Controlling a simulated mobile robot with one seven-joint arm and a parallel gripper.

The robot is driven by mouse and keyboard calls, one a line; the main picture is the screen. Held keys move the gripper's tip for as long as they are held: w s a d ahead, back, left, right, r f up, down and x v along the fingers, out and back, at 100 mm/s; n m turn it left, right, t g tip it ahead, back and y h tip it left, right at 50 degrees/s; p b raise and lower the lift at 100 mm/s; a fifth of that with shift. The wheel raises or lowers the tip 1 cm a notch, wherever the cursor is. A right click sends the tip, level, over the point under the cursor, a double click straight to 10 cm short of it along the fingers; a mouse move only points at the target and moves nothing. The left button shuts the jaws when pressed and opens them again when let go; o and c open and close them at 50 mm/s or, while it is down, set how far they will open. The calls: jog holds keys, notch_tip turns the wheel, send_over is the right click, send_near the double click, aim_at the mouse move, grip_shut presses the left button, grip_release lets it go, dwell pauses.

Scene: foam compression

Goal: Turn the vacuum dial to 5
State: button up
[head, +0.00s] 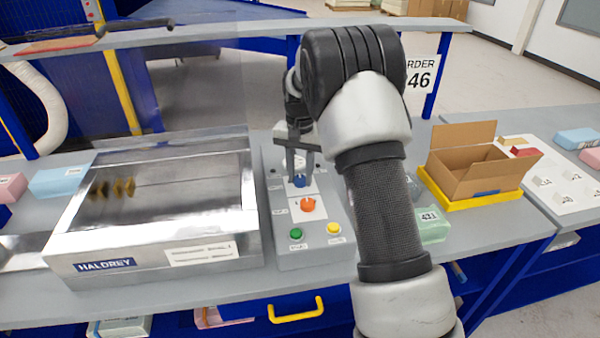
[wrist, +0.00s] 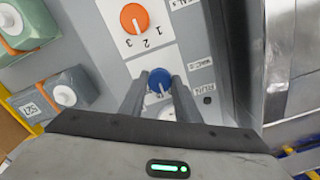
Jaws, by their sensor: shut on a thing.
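The blue vacuum dial (head: 300,181) sits on the grey control panel (head: 285,250), behind the orange dial. In the wrist view the blue dial (wrist: 160,79) shows a white pointer mark toward my gripper's side. The numbers around it are hidden or too small to read. My gripper (head: 300,175) reaches down from above onto the blue dial. In the wrist view its two dark fingers (wrist: 160,84) lie on either side of the dial, shut on it.
An orange dial (head: 308,204) marked 1, 2, 3 is close by. A green button (head: 296,234) and yellow button (head: 333,228) sit at the panel's front. A metal Haldrey machine (head: 160,254) stands left. A cardboard box (head: 463,172) stands right in a yellow tray.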

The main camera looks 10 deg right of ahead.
aim_at(301, 178)
jog(key=n+p, duration=0.1)
jog(key=n, duration=0.5)
jog(key=shift+d+n, duration=0.1)
jog(key=shift+n, duration=0.2)
jog(key=n+p, duration=0.1)
jog(key=n, duration=0.4)
jog(key=shift+n, duration=0.3)
jog(key=o, duration=1)
jog(key=shift+o, duration=0.2)
notch_tip(301, 178, up, 18)
jog(key=shift+f+p, duration=0.25)
jog(key=shift+p, duration=0.05)
